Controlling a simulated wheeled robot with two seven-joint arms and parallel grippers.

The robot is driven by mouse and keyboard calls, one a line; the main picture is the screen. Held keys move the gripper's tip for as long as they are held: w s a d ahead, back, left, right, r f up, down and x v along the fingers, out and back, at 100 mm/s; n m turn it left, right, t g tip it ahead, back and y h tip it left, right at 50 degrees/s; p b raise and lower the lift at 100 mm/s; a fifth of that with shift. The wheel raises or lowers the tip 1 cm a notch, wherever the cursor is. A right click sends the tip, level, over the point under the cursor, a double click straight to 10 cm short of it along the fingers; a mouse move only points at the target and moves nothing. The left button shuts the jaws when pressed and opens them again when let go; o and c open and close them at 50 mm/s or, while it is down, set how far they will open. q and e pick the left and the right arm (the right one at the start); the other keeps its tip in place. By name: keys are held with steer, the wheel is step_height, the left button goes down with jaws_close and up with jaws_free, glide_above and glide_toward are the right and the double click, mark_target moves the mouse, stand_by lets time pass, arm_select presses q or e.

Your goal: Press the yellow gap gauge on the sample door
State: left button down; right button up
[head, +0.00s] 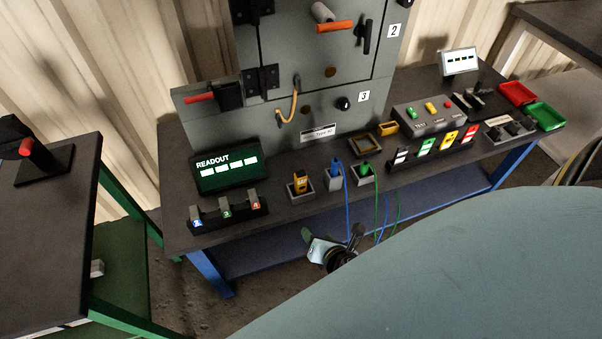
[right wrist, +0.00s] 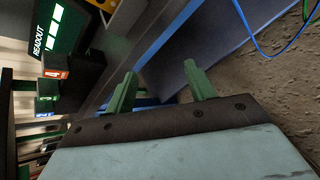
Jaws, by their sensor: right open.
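The yellow gap gauge (head: 300,183) stands upright in a small grey holder on the dark bench, right of the readout screen. A yellow piece, probably the same gauge (right wrist: 122,17), shows cut off at the top of the right wrist view. The grey sample door (head: 290,45) is on the cabinet at the back of the bench, with an orange handle, and looks shut. My right gripper (head: 333,240) is in front of the bench's front edge, below the gauge. Its green fingers (right wrist: 160,75) are apart, with nothing between them. My left gripper is out of view.
Beside the gauge stand blue (head: 335,172) and green (head: 365,170) plugs with hanging cables. A readout screen (head: 230,167) and numbered blocks (head: 226,214) are to the left. A blue lower shelf (head: 285,240) lies under the bench. A second table (head: 45,235) stands far left.

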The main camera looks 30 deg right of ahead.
mark_target(299, 173)
steer(key=w+r+n+t+h+b, duration=0.1)
steer(key=w+r+n+t+b, duration=0.2)
steer(key=r+n, duration=0.6)
steer(key=w+d, duration=0.1)
steer(key=w, duration=0.1)
steer(key=w+m, duration=0.1)
steer(key=w, duration=0.2)
steer(key=w+d+m, duration=0.1)
steer(key=w, duration=0.1)
steer(key=shift+w+d+t+h, duration=0.3)
steer(key=shift+w, duration=0.1)
steer(key=shift+w+d+f, duration=0.1)
steer(key=shift+w, duration=0.4)
steer(key=shift+w+d+f+b, duration=0.15)
steer(key=shift+w+f+b, duration=0.1)
steer(key=shift+w+b, duration=0.1)
steer(key=x, duration=0.1)
steer(key=b+x, duration=0.1)
steer(key=x, duration=0.1)
steer(key=shift+d+f, duration=0.1)
steer(key=shift+f, duration=0.3)
steer(key=shift+w+d+f, duration=0.15)
steer(key=shift+w, duration=0.35)
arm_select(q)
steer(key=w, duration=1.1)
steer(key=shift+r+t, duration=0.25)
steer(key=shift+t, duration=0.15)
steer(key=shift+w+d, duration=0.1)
arm_select(e)
steer(key=shift+c, duration=0.2)
